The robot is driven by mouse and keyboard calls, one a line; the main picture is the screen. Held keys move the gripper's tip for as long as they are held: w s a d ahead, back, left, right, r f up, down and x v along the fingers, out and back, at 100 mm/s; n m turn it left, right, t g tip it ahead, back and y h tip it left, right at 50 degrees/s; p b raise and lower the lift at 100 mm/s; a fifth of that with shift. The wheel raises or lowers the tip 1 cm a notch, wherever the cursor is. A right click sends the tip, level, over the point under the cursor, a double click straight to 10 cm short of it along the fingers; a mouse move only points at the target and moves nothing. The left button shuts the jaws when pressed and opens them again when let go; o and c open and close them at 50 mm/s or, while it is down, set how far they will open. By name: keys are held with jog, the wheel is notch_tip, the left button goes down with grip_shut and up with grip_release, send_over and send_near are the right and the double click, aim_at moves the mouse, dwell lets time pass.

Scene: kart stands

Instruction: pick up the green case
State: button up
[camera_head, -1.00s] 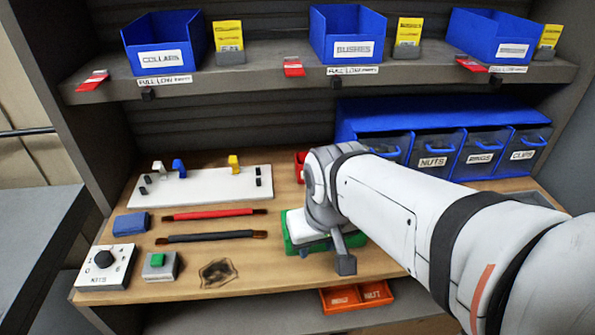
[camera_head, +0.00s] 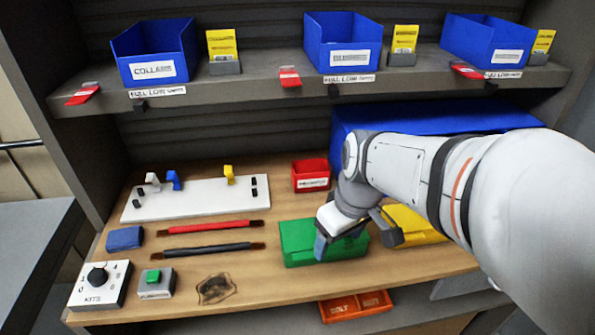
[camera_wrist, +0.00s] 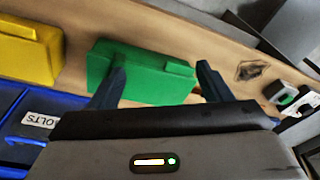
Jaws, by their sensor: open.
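The green case (camera_head: 308,244) lies on the wooden bench, partly hidden by my gripper in the head view. In the wrist view the green case (camera_wrist: 142,72) shows beyond and between my fingers. My gripper (camera_head: 350,240) is open, with one finger in front of the green case and the other toward its right side. In the wrist view my gripper (camera_wrist: 160,80) has its fingers apart, near the case's two ends, with nothing held. I cannot tell the exact height of the fingertips above the case.
A yellow case (camera_head: 415,226) lies just right of the green one. A red bin (camera_head: 311,176) stands behind. Red and black bars (camera_head: 208,251), a white rack (camera_head: 197,200) and a switch box (camera_head: 98,284) lie left. Blue bins (camera_head: 440,118) are behind my arm.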

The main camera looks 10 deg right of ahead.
jog(key=o, duration=0.6)
jog(key=w+n, duration=0.2)
jog(key=w+d+f+n+g+y, duration=0.1)
jog(key=w+n, duration=0.1)
jog(key=n, duration=0.1)
jog(key=w+f+n+y, duration=0.1)
jog(key=w+n, duration=0.1)
jog(key=n, duration=0.1)
jog(key=shift+w+d+p, duration=0.2)
jog(key=shift+w+p, duration=0.15)
jog(key=shift+p, duration=0.05)
jog(key=w+n, duration=0.1)
jog(key=w+d+f+n+y, duration=0.1)
jog(key=n, duration=0.1)
jog(key=w+f+n, duration=0.1)
jog(key=shift+w+d+n+g, duration=0.25)
jog(key=shift+w+n+g, duration=0.05)
jog(key=shift+w, duration=0.1)
jog(key=shift+w+f+n, duration=0.15)
jog(key=shift+f+n, duration=0.05)
jog(key=shift+n, duration=0.1)
jog(key=shift+a+f+y, duration=0.15)
jog(key=shift+f+y, duration=0.15)
jog(key=shift+s+p+x, duration=0.15)
jog(key=shift+p+x, duration=0.3)
jog(key=shift+x, duration=1.3)
jog(key=shift+s+p+x, duration=0.15)
jog(key=shift+p+x, duration=0.25)
jog(key=shift+x, duration=1.35)
